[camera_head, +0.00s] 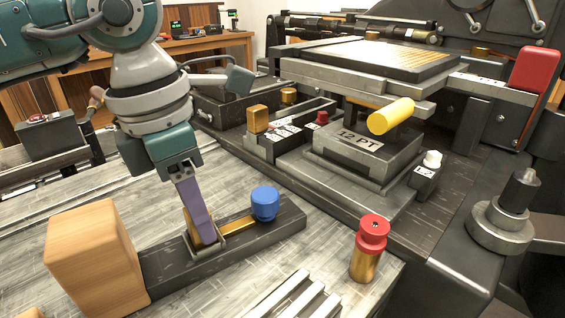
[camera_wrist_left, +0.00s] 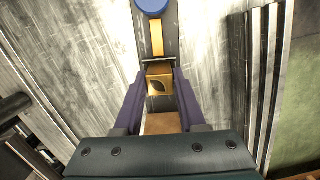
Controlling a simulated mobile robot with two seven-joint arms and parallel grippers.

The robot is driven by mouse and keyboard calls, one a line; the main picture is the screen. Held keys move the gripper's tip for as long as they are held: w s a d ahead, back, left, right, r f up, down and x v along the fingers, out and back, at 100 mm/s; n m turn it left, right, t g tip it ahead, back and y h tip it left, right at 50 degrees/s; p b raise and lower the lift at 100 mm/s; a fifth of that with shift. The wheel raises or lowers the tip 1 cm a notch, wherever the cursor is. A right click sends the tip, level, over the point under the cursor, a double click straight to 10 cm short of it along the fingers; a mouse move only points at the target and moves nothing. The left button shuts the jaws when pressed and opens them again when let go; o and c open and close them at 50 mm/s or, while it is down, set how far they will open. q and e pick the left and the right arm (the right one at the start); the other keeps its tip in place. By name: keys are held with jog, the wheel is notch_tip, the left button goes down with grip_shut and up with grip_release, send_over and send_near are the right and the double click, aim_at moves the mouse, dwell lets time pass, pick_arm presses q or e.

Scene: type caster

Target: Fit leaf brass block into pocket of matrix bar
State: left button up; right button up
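The matrix bar (camera_head: 270,240) is a dark bar lying on the grey bench, with a brass strip and a blue knob (camera_head: 265,203) toward its right end. The leaf brass block (camera_wrist_left: 160,84) shows a dark leaf mark on its top in the left wrist view. It sits within the metal-edged pocket (camera_wrist_left: 158,61) of the bar; how deep it is seated is hard to tell. My left gripper (camera_head: 205,236) points down at the pocket, its purple fingers close against both sides of the block, and appears shut on it. My right gripper is out of view.
A wooden block (camera_head: 95,258) stands at the bar's left end. A brass cylinder with a red top (camera_head: 369,250) stands on the bench to the right. The caster machine with its 12 PT block (camera_head: 365,150) and yellow handle (camera_head: 391,116) stands behind.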

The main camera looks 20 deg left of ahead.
aim_at(186, 214)
pick_arm(q)
jog(key=o, duration=0.5)
jog(key=r, duration=0.6)
jog(key=s+r, duration=0.1)
jog(key=r, duration=0.3)
jog(key=shift+a, duration=0.35)
